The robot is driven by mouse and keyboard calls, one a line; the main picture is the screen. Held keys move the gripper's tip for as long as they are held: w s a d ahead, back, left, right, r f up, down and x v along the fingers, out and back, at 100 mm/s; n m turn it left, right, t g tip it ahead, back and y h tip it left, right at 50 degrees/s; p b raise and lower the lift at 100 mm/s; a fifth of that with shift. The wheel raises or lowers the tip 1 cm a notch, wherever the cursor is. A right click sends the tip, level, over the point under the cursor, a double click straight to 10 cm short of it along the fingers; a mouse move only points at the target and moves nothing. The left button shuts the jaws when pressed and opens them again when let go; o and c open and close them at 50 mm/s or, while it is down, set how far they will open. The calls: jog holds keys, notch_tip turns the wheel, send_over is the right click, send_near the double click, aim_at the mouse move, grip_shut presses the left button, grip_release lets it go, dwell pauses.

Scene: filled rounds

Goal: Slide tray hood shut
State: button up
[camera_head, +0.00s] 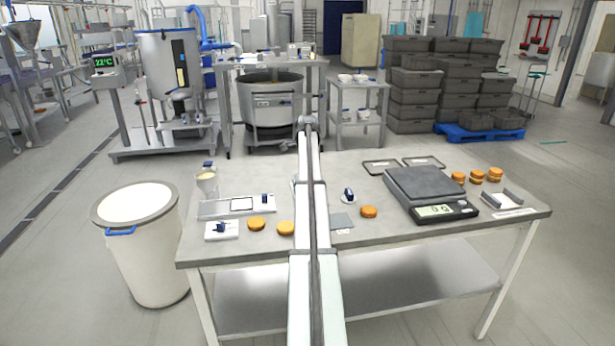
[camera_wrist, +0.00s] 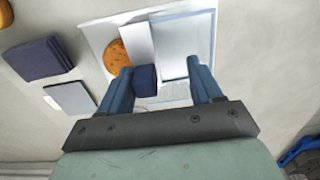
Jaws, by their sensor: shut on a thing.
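In the wrist view, the pale tray (camera_wrist: 94,32) has a bluish framed panel and a white strip beside it, which look like its hood (camera_wrist: 201,45). A dark blue handle (camera_wrist: 146,79) stands between the two blue fingers of my gripper (camera_wrist: 162,88). My gripper is shut on it, though a gap shows toward the right finger. An orange-brown round (camera_wrist: 116,58) shows left of the strip, partly covered. In the head view, a long pale tray (camera_head: 207,209) with a framed panel and a dark blue knob (camera_head: 265,198) lies at the table's left; my gripper is hidden there behind my arm.
A white bin (camera_head: 145,250) stands left of the table. The wrist view also shows a dark blue block (camera_wrist: 38,59).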

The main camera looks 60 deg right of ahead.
jog(key=shift+s+a+f, duration=0.25)
jog(key=shift+s+a, duration=1.05)
jog(key=shift+a, duration=0.05)
jog(key=shift+s+a+f, duration=0.2)
jog(key=shift+s+a, duration=1.05)
jog(key=shift+a, duration=0.05)
jog(key=o, duration=0.9)
jog(key=shift+o, duration=0.2)
jog(key=shift+w+d+r, duration=0.15)
jog(key=shift+r, duration=3.5)
